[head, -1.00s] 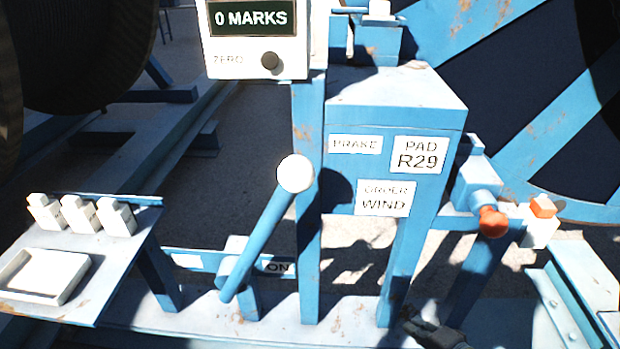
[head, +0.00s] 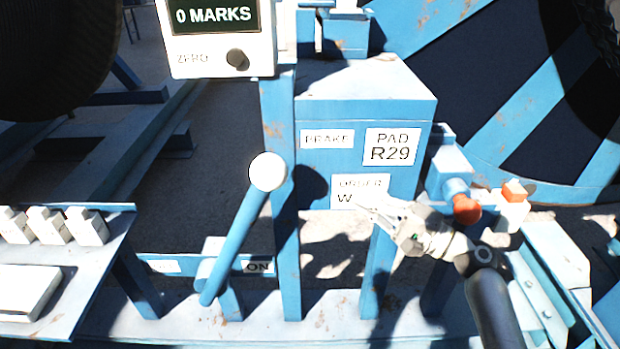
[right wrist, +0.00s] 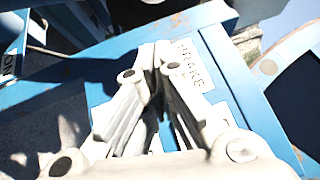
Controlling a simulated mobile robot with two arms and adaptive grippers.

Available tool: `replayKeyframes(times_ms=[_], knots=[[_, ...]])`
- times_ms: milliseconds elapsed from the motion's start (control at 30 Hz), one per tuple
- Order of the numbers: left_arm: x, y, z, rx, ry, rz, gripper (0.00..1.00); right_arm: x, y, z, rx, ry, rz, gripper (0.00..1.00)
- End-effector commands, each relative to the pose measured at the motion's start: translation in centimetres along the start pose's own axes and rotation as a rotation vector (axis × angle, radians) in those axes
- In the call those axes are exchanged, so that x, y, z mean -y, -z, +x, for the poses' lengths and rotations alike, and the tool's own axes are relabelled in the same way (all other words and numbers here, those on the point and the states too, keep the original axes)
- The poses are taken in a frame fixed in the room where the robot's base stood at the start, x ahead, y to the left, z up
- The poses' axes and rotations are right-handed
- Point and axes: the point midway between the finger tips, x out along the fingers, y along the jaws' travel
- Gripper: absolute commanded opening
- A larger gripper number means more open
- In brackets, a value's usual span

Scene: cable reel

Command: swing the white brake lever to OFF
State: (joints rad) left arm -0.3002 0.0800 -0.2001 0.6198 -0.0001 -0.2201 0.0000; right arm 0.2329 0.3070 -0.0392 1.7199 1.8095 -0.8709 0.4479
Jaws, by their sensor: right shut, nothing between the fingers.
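The brake lever is a blue bar with a round white knob (head: 268,171) on its upper end. It leans up and to the right from its pivot, and the ON label (head: 258,267) sits beside its lower part. My right gripper (head: 362,203) is shut and empty. In the head view it is to the right of the knob, apart from it, and covers part of the ORDER WIND label (head: 350,190). In the right wrist view its closed fingers (right wrist: 155,85) show near the BRAKE label (right wrist: 188,66). The label left of the lever is too blurred to read. My left gripper is out of view.
A blue post (head: 282,220) stands just right of the lever, under the white counter box (head: 218,38). The blue cabinet (head: 365,90) is behind my right gripper. An orange-tipped valve (head: 466,208) is to its right. A side table (head: 75,265) with white blocks is at left.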

Motion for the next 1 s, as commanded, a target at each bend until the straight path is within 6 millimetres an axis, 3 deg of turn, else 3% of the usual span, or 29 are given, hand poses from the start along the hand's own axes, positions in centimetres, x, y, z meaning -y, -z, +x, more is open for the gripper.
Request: replayKeyframes(times_ms=[167, 600, 800, 1000], knots=[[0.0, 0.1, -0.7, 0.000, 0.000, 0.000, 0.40, 0.2, 0.0, 1.5, 0.001, 0.001, 0.001, 0.00], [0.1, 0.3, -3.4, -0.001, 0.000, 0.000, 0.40, 0.3, -0.1, 10.5, 0.001, 0.000, 0.001, 0.00], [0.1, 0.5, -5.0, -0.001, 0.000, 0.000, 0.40, 0.2, -2.2, 12.2, 0.000, 0.000, 0.001, 0.00], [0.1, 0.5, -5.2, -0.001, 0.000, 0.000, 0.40, -0.1, -2.8, 12.8, -0.001, -0.001, 0.000, 0.00]])
